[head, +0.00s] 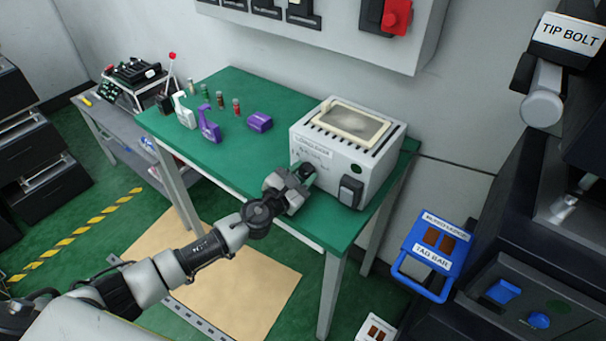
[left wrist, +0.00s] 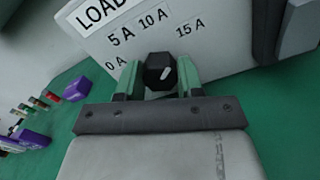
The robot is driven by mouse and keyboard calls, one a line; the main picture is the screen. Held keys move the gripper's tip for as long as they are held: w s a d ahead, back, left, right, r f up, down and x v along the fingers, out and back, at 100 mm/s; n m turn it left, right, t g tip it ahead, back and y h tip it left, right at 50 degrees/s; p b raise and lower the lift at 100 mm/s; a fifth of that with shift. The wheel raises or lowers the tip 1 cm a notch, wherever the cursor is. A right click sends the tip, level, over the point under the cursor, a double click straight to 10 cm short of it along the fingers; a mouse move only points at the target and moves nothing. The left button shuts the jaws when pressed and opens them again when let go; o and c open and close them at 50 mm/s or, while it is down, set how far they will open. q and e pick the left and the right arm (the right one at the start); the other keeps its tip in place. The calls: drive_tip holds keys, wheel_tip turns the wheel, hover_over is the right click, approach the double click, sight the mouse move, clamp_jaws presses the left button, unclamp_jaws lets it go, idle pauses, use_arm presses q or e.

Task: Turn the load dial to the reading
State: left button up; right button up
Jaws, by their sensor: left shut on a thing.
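The load dial (left wrist: 161,71) is a black knob with a pale pointer mark on the front of a white box (head: 323,155). In the left wrist view, labels 0 A, 5 A, 10 A and 15 A (left wrist: 190,27) arc above it, under a sign beginning LOAD (left wrist: 98,10). The pale mark slants up and to the right. My left gripper (left wrist: 160,80) has its green-lined fingers on either side of the dial and is shut on it. In the head view the left gripper (head: 303,175) hides the dial. My right gripper is not in view.
The box stands on a green table (head: 230,85) with a black switch (head: 350,191) at its front right.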

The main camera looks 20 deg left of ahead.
use_arm(q)
drive_tip(key=n, duration=0.5)
drive_tip(key=shift+b, duration=0.3)
drive_tip(key=n, duration=0.5)
drive_tip(key=shift+a+n, duration=0.15)
drive_tip(key=shift+n, duration=0.25)
drive_tip(key=n, duration=0.5)
drive_tip(key=shift+w, duration=0.1)
drive_tip(key=n+p, duration=0.1)
drive_tip(key=n, duration=0.5)
drive_tip(key=shift+a+f, duration=0.1)
drive_tip(key=shift+f, duration=0.05)
drive_tip(key=shift+n, duration=0.3)
drive_tip(key=o, duration=0.9)
drive_tip(key=shift+b+v, duration=0.55)
drive_tip(key=shift+v, duration=4.85)
